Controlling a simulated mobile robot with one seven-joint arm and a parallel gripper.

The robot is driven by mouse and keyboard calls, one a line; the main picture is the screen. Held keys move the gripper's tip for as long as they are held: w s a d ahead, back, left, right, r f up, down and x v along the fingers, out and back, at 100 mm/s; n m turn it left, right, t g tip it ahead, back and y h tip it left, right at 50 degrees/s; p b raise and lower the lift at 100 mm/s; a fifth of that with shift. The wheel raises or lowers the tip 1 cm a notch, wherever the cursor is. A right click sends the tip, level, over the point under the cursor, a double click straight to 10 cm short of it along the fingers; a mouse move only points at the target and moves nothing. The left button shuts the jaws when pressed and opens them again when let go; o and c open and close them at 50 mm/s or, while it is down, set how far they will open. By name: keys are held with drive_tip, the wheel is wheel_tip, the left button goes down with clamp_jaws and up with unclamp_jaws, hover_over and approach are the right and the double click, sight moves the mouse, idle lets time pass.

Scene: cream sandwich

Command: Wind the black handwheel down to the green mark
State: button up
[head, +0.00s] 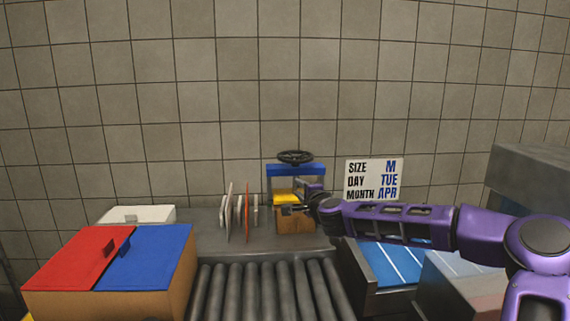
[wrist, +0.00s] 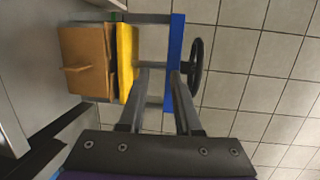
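The black handwheel (head: 295,157) lies flat on top of a small press, above its blue crossbar (head: 283,170). In the wrist view, the handwheel (wrist: 196,62) appears edge-on at the right of the blue bar (wrist: 175,40). Below the bar are a yellow plate (head: 284,196) and a brown block (head: 294,222). My gripper (head: 288,209) is in front of the press, lower than the wheel. In the wrist view, the fingers of my gripper (wrist: 161,72) are apart with nothing seen held between them; one overlaps the blue bar.
A roller conveyor (head: 270,292) runs in front of the press. Upright discs (head: 244,215) stand at its left. A box with red (head: 75,255) and blue lids is at front left. A lettered sign (head: 373,180) stands at right, with a blue tray (head: 392,264) below.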

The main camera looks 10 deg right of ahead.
drive_tip(key=n+t+y, duration=0.1)
approach(287, 154)
drive_tip(key=x, duration=1)
drive_tip(key=shift+s+f+b, duration=0.1)
drive_tip(key=shift+f+b, duration=0.25)
drive_tip(key=shift+f, duration=0.05)
clamp_jaws()
